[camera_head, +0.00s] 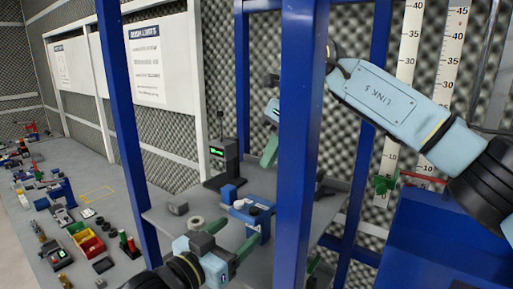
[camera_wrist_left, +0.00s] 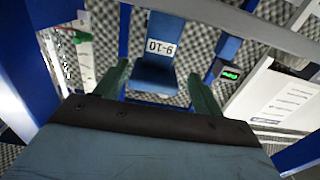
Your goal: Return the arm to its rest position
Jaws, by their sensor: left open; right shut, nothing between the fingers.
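My left gripper (camera_head: 241,231) is low in the head view, in front of a grey shelf inside a blue frame. Its two green fingers are spread apart and hold nothing. In the left wrist view the fingers of the left gripper (camera_wrist_left: 158,82) stand apart, with a blue panel (camera_wrist_left: 152,72) bearing a white number label seen beyond the gap. My right arm (camera_head: 390,100) comes in from the right, bent and raised. My right gripper (camera_head: 268,155) is partly hidden behind a blue post; its green fingertips point down, together and empty.
Blue posts (camera_head: 297,140) stand close to both arms. The grey shelf (camera_head: 165,222) carries a dark device with a green display (camera_head: 222,160) and a blue fixture (camera_head: 248,213). A long bench (camera_head: 25,215) with bins and tools runs along the left. White rulers (camera_head: 445,70) hang at right.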

